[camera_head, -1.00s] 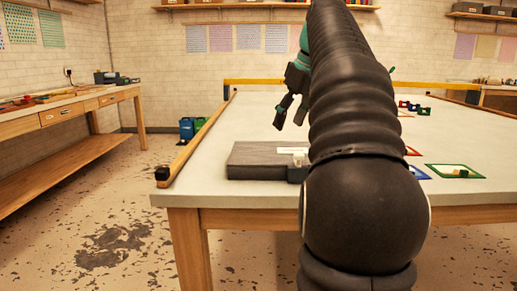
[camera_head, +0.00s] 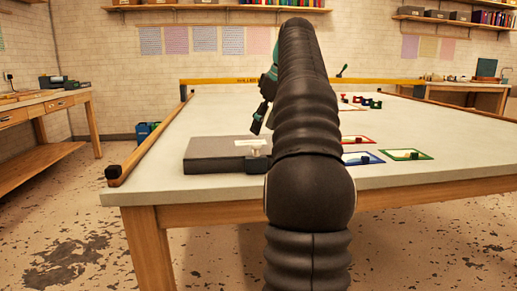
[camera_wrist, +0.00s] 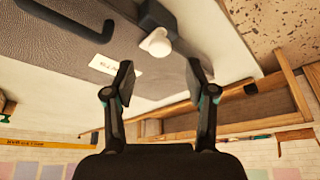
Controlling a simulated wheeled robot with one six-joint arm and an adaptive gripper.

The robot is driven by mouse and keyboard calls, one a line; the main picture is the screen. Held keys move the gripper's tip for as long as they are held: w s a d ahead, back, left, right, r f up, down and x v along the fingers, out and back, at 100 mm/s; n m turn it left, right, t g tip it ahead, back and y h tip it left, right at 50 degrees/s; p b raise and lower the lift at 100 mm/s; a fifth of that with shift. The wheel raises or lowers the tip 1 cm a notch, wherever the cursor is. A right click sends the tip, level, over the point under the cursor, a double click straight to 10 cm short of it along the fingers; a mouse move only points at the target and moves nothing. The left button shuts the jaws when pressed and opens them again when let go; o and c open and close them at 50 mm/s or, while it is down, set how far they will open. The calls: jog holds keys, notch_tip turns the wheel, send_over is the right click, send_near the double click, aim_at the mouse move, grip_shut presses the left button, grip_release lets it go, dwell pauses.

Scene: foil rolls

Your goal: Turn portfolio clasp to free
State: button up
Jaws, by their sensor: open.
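The portfolio (camera_head: 212,153) is a flat dark grey case lying on the table near its front left edge. In the wrist view the portfolio (camera_wrist: 60,50) fills the upper left, and the clasp shows as a white rounded knob (camera_wrist: 157,42) beside a dark grip. A white label (camera_wrist: 118,67) lies close to it. My gripper (camera_wrist: 160,78) is open and empty, its fingers apart from the clasp. In the head view my gripper (camera_head: 262,118) hangs above and behind the portfolio.
A wooden rail (camera_head: 150,136) runs along the table's left edge, and a yellow rail (camera_head: 230,82) crosses the back. Colored square frames (camera_head: 407,155) with small items lie to the right. The table middle behind the portfolio is clear. A side bench (camera_head: 45,110) stands at left.

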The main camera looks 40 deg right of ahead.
aim_at(257, 144)
jog(key=shift+b+x, duration=0.7)
jog(key=shift+x, duration=1.9)
grip_shut()
